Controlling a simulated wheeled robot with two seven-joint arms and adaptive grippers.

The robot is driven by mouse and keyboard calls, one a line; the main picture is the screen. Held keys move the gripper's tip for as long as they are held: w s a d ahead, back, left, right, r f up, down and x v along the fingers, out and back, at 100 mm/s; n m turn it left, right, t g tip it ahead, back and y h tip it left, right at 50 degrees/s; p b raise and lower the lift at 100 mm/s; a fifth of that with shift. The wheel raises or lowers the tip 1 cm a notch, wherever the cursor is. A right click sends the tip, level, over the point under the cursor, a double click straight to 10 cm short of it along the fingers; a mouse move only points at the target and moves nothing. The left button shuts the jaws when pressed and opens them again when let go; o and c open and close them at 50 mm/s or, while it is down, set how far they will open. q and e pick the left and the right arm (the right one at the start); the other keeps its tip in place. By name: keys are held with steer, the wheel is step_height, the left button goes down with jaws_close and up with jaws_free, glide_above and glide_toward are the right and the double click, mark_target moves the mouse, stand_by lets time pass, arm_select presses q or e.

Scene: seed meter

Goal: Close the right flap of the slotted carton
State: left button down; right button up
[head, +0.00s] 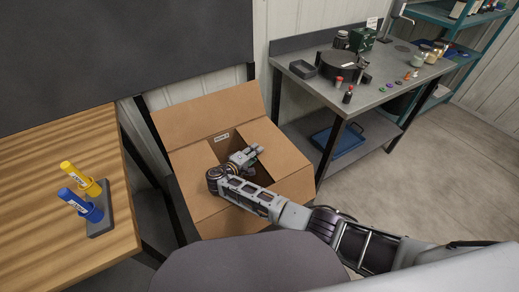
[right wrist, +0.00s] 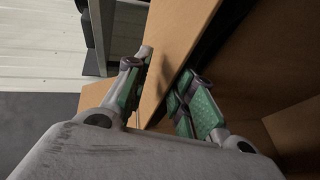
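The open slotted carton (head: 205,115) stands in the middle of the head view, its far flap raised. Its right flap (head: 283,160) leans outward to the right, open. My right gripper (head: 256,153) is over the carton's opening, its fingers pointing at the right flap's side. In the right wrist view, my right gripper (right wrist: 165,68) has its fingers apart, one on each side of a tan cardboard panel (right wrist: 173,45). I cannot tell whether either finger touches it. The arm hides part of the carton's near side. My left gripper is not in view.
A wooden table (head: 50,140) on the left bears a dark holder (head: 101,222) with a yellow and a blue marker. A grey bench (head: 395,98) at the back right carries jars and a dark round device. Bare floor (head: 430,170) lies to the right.

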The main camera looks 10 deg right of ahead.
steer(key=v, duration=0.6)
steer(key=shift+s+a, duration=0.2)
steer(key=shift+s, duration=0.1)
steer(key=shift+r, duration=0.2)
